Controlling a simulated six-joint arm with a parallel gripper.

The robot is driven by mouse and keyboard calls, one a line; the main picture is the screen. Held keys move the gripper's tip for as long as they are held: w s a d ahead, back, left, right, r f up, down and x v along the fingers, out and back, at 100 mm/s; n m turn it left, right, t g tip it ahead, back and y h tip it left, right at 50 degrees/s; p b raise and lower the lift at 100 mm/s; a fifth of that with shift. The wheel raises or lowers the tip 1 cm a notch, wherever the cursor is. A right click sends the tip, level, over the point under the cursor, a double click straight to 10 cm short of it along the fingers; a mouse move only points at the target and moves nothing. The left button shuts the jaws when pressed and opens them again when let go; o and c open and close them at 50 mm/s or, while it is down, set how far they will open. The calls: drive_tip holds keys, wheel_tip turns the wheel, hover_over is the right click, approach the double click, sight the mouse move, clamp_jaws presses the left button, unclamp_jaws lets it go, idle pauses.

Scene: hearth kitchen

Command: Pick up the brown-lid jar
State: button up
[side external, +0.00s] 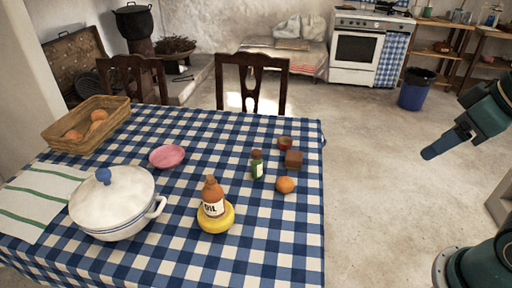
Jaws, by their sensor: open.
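A small dark green jar or bottle (257,170) with a brown lid and a pale label stands upright on the checked table (170,250), near its right side. A brown-topped bottle labelled OIL (213,200) stands on or just behind a round yellow thing (216,219); which one the task names I cannot tell for sure. My gripper (432,152) is at the right, off the table's right edge and well apart from both. Its blue finger points down and left. It is open, and nothing shows in it.
A brown block (293,159), a small red pot (285,143) and an orange (285,185) stand close right of the green jar. Chairs (252,75) stand behind the table.

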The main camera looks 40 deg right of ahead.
drive_tip(key=w+a+r+m+g, duration=0.1)
drive_tip(key=w+r+m, duration=0.35)
drive_tip(key=w, duration=0.75)
drive_tip(key=m+g, duration=0.5)
drive_tip(key=m, duration=0.8)
hover_over(256, 153)
wheel_tip(256, 153, down, 21)
drive_tip(key=shift+f, duration=4.35)
